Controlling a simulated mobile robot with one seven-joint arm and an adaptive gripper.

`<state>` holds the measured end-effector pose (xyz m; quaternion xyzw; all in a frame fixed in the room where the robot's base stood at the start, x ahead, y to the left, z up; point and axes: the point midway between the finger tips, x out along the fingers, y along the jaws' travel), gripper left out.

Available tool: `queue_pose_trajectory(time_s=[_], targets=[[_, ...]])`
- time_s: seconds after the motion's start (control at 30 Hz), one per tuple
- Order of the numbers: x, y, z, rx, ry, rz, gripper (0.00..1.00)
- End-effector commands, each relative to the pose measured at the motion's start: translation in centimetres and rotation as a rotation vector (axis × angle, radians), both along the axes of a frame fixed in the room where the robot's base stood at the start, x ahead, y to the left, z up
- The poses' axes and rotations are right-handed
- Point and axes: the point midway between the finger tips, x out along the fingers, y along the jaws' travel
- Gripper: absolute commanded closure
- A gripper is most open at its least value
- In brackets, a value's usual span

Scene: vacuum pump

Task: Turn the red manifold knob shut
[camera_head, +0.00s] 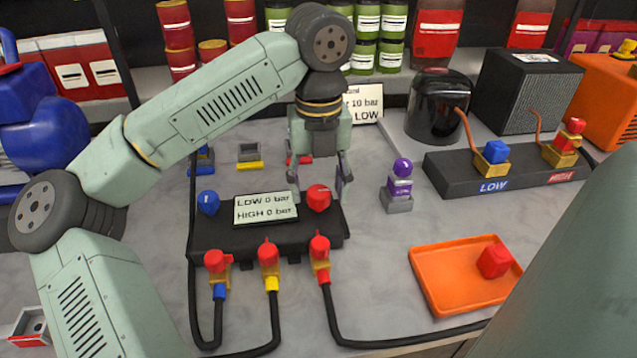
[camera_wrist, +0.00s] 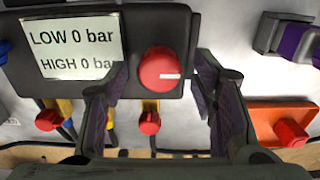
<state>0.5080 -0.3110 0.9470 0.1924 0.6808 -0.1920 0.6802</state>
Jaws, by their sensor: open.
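The red manifold knob (camera_head: 319,197) sits on the right top of the black manifold (camera_head: 330,233). In the wrist view the knob (camera_wrist: 160,69) is round, with a white mark on its lower right part pointing right. My gripper (camera_head: 320,185) is above the manifold, pointing down. In the wrist view its two fingers (camera_wrist: 160,75) are spread, one on each side of the knob. A gap shows between knob and fingers, so they appear apart from it. The display (camera_head: 266,209) beside the knob reads LOW 0 bar and HIGH 0 bar.
A blue knob (camera_head: 208,202) is at the manifold's left. Red-capped fittings with hoses line its front. A purple-topped part (camera_head: 402,170) stands to the right. An orange tray (camera_head: 434,284) holds a red piece (camera_head: 494,260). A black LOW block (camera_head: 445,176) lies behind.

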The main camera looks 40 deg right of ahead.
Motion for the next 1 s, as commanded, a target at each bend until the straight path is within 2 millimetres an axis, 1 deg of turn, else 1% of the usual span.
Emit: queue_pose_trajectory(time_s=[0.1, 0.33, 1.0], targets=[[0.0, 0.01, -0.45, -0.001, -0.001, 0.001, 0.47], [0.01, 0.0, -0.51, -0.001, -0.001, 0.001, 0.47], [0.01, 0.0, -0.47, -0.001, -0.001, 0.001, 0.92]])
